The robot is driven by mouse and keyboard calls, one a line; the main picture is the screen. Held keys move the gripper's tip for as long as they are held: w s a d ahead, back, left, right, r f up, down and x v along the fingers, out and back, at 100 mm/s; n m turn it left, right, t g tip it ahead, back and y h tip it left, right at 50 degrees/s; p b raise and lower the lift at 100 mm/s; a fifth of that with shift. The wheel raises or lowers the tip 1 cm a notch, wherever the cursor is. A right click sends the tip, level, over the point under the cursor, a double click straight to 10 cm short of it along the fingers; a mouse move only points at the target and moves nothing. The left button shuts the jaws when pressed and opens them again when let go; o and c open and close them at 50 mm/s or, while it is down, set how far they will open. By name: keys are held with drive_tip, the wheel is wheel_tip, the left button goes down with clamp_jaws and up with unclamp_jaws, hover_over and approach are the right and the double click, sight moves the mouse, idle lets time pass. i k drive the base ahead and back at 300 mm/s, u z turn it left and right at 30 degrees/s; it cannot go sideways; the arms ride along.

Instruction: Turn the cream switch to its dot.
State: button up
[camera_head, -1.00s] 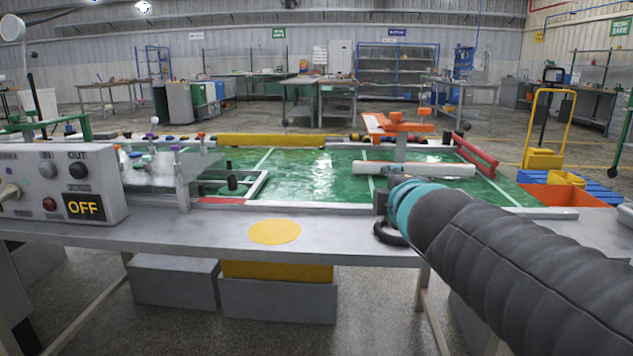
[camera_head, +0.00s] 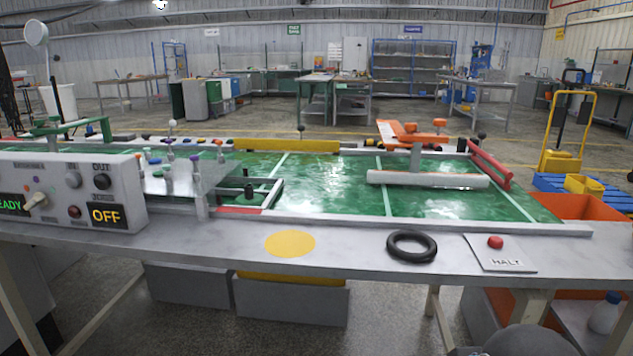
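The cream switch (camera_head: 36,201) is a pale lever-like knob on the front of the grey control box (camera_head: 128,180) at the far left. It slants, one end up and to the right. Its dot cannot be made out for certain; small coloured marks near it are too small to tell. My gripper is not in view; only a dark grey rounded part, probably of my arm, shows at the bottom right edge.
On the table's front ledge lie a yellow disc (camera_head: 290,243), a black ring (camera_head: 411,246) and a "HALT" plate (camera_head: 500,254) with a red button (camera_head: 495,242). A clear panel (camera_head: 185,180) stands right of the box. The ledge before the box is clear.

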sight(41, 199)
drive_tip(key=u, duration=1.75)
